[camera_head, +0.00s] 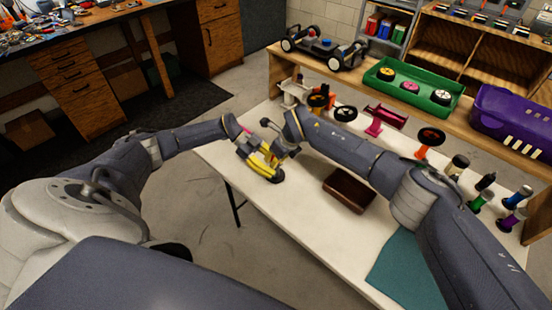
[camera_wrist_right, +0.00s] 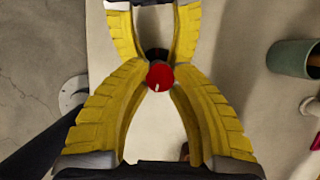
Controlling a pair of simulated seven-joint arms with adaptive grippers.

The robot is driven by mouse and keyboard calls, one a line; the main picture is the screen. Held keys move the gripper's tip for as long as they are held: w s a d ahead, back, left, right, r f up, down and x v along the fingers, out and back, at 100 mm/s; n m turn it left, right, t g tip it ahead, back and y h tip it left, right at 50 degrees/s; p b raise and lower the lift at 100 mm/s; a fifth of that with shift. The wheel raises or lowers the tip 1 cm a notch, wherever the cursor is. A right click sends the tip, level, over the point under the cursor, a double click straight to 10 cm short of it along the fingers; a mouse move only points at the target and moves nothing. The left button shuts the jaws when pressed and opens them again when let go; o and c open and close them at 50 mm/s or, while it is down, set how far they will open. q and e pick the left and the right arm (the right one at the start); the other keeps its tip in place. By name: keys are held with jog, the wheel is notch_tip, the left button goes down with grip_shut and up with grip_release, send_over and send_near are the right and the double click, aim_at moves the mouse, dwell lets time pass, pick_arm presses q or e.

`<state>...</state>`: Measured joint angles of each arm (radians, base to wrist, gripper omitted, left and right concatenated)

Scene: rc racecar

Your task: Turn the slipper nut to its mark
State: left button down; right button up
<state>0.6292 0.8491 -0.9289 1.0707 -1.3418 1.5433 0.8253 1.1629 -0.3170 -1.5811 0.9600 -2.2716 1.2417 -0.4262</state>
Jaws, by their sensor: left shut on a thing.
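In the right wrist view the slipper nut (camera_wrist_right: 160,73) is a small red round knob with a short white line near its lower edge. The yellow fingertips of my right gripper (camera_wrist_right: 160,80) close in from below and bear on both sides of it. The yellow fingers of my left gripper (camera_wrist_right: 157,52) come from above and are shut on a dark part (camera_wrist_right: 156,54) just behind the nut. In the head view my left gripper (camera_head: 262,163) is over the table's left end, close against the right wrist. The nut is hidden there. No separate target mark can be made out.
The white table (camera_head: 300,217) carries a brown box (camera_head: 349,190) and a teal mat (camera_head: 410,268). A car chassis (camera_head: 325,47), a green tray (camera_head: 413,100) of wheels and a purple bin (camera_head: 512,118) stand on the raised shelf behind. Coloured bottles (camera_head: 481,200) stand at right.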

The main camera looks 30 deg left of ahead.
grip_shut()
jog(key=m, duration=0.2)
jog(key=m+t, duration=0.1)
jog(key=m, duration=0.1)
jog(key=shift+s+f+m+t+h, duration=0.1)
jog(key=shift+s+m+t+h, duration=0.05)
jog(key=shift+m+t+h, duration=0.2)
jog(key=shift+s+m+t+h, duration=0.1)
jog(key=shift+m+t+h, duration=0.3)
jog(key=shift+m, duration=0.95)
jog(key=shift+m+t+h, duration=0.25)
jog(key=shift+m+h, duration=0.1)
jog(key=shift+m, duration=0.95)
jog(key=o, duration=0.7)
grip_release()
jog(key=shift+a, duration=0.1)
jog(key=shift+o, duration=0.2)
